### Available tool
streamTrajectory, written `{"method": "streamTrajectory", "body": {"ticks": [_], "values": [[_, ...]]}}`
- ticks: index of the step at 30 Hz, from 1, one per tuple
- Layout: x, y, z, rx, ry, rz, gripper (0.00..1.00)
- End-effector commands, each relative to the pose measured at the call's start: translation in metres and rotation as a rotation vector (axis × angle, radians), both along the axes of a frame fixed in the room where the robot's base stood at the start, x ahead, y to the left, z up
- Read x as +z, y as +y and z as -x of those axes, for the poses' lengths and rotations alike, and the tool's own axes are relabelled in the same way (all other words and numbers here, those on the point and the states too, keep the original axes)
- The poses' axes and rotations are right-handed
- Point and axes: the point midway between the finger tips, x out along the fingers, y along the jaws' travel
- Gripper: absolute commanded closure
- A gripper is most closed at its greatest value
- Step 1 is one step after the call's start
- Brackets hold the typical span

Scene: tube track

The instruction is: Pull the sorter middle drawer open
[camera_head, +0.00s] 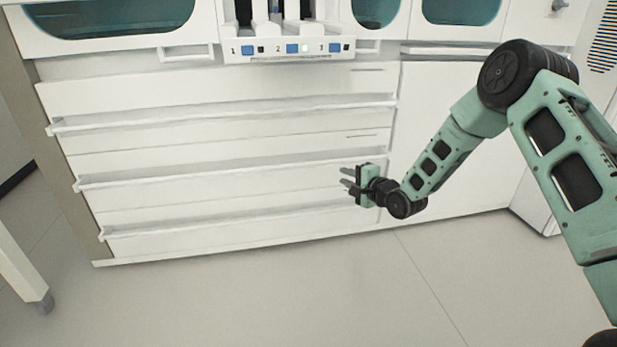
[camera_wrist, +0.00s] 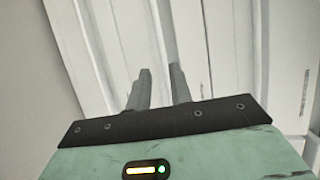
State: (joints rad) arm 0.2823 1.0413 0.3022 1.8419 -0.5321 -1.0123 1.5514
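The white sorter cabinet has several stacked drawers with long ledge-like handles. The middle drawer's handle (camera_head: 220,172) runs across the head view, between an upper handle (camera_head: 220,116) and a lower handle (camera_head: 220,222). The drawer fronts look flush and shut. My gripper (camera_head: 343,178) is near the right end of the middle handle, with its fingers pointing left toward the cabinet face. The fingers are apart, with nothing seen between them. In the wrist view, my gripper (camera_wrist: 159,74) faces the ledges, which run nearly upright there. Whether a finger touches the handle I cannot tell.
A numbered tube station (camera_head: 290,48) juts out above the drawers. A plain white panel (camera_head: 450,130) stands to the right of them, behind my arm. A white table leg (camera_head: 20,265) stands at the lower left. The floor (camera_head: 250,300) in front is clear.

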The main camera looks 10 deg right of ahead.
Motion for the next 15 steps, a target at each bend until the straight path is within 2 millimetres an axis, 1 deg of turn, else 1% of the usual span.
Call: {"method": "streamTrajectory", "body": {"ticks": [1,3,7,11,15], "values": [[-0.004,-0.002,-0.002,-0.004,-0.004,-0.008,0.79],[-0.005,-0.001,-0.005,-0.004,-0.008,-0.012,0.79],[-0.008,0.006,-0.019,-0.003,-0.008,-0.011,0.79],[-0.015,0.015,-0.041,-0.003,-0.007,-0.010,0.79],[-0.021,0.027,-0.068,-0.003,-0.008,-0.009,0.79]]}}
